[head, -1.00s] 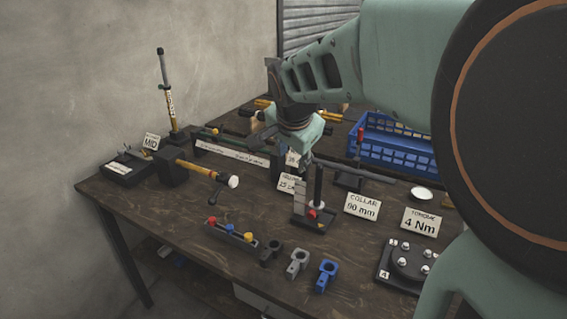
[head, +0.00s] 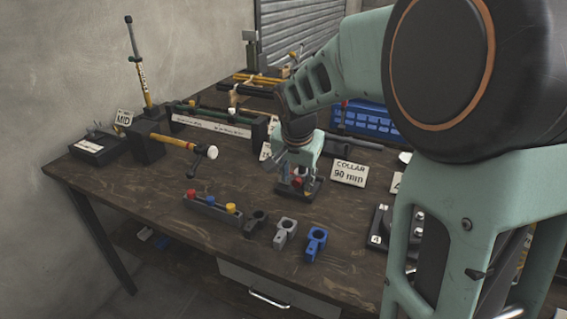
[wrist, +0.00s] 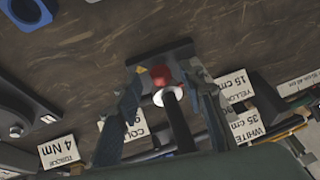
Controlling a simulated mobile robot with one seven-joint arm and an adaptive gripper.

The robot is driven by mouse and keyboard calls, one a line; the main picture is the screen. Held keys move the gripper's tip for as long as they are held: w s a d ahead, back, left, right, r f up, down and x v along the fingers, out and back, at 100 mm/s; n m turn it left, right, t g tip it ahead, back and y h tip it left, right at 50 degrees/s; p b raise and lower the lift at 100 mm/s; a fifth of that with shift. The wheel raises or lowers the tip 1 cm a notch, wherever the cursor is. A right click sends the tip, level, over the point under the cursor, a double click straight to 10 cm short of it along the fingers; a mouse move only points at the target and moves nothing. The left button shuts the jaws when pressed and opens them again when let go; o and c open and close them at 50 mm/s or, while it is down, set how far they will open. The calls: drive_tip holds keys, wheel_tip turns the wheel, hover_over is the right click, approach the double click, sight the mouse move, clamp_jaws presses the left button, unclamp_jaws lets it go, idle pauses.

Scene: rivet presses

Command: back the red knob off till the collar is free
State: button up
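A small stand with a dark base (head: 313,192) sits near the middle of the bench, partly hidden by my gripper. A red knob (head: 297,181) shows low on it. In the wrist view the red knob (wrist: 160,76) is beside a white disc (wrist: 167,97) and the dark post (wrist: 178,125), above the base (wrist: 158,58). My gripper (head: 293,177) is over the stand, pointing down. In the wrist view its fingers (wrist: 167,88) are apart, one each side of the post and knob. Contact with the knob cannot be told. A collar on the post is not clear.
A rack (head: 215,208) with red, yellow and blue knobs stands at the front. Dark grey (head: 257,222), light grey (head: 284,233) and blue (head: 315,244) clamp pieces lie beside it. The COLLAR 90 mm card (head: 349,173) stands close right of the stand.

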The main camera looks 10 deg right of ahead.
drive_tip(key=shift+w+f, duration=0.25)
drive_tip(key=shift+f, duration=0.25)
clamp_jaws()
